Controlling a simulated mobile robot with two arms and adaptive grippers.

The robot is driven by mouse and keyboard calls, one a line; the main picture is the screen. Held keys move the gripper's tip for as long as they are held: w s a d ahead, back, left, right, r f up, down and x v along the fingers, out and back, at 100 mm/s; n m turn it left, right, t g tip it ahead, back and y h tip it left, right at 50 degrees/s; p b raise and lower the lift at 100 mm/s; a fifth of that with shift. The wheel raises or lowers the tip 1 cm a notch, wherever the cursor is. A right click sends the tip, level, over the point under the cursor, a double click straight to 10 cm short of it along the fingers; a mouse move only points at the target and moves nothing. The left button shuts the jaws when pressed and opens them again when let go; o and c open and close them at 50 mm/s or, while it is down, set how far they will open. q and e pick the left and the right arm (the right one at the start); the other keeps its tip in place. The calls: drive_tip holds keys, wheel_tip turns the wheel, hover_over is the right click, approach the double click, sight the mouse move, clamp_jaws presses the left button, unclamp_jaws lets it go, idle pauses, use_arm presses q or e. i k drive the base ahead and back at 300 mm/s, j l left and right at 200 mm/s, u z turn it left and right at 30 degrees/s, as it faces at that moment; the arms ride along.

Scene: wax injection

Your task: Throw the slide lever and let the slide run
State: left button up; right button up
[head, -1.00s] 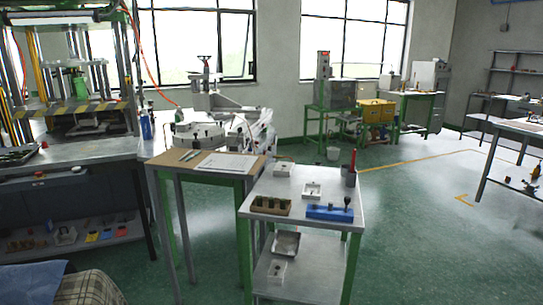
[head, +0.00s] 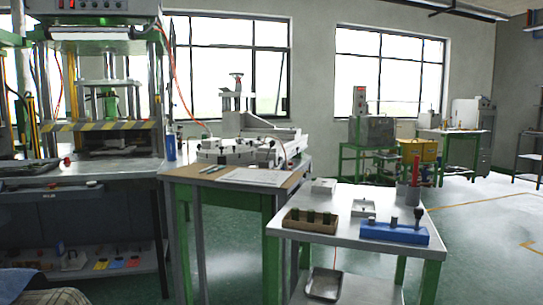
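A grey-white slide machine with a handwheel on a post (head: 236,100) and a round base with several dark knobs (head: 240,151) stands on the wooden-topped table in the middle. A tall press with a yellow-black striped bar (head: 100,125) stands on the left bench. A small red knob (head: 67,161) shows at that bench's edge. I cannot tell which part is the slide lever. Neither of my grippers shows in this view.
A low metal cart (head: 340,226) in front holds a brown block rack (head: 310,221), a blue fixture (head: 395,233), and small white boxes. A sheet of paper (head: 252,176) lies on the wooden-topped table. Open green floor (head: 480,240) lies at right.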

sight(272, 144)
drive_tip(key=k+l, duration=0.15)
drive_tip(key=k, duration=0.15)
drive_tip(key=l, duration=0.25)
drive_tip(key=i+l+z, duration=0.15)
drive_tip(key=i+z, duration=0.25)
drive_tip(key=i, duration=0.5)
drive_tip(key=i+j+z, duration=0.1)
drive_tip(key=j, duration=0.25)
drive_tip(key=i+j, duration=0.1)
drive_tip(key=j, duration=0.25)
drive_tip(key=i+j+z, duration=0.15)
drive_tip(key=j, duration=0.2)
drive_tip(key=k, duration=0.05)
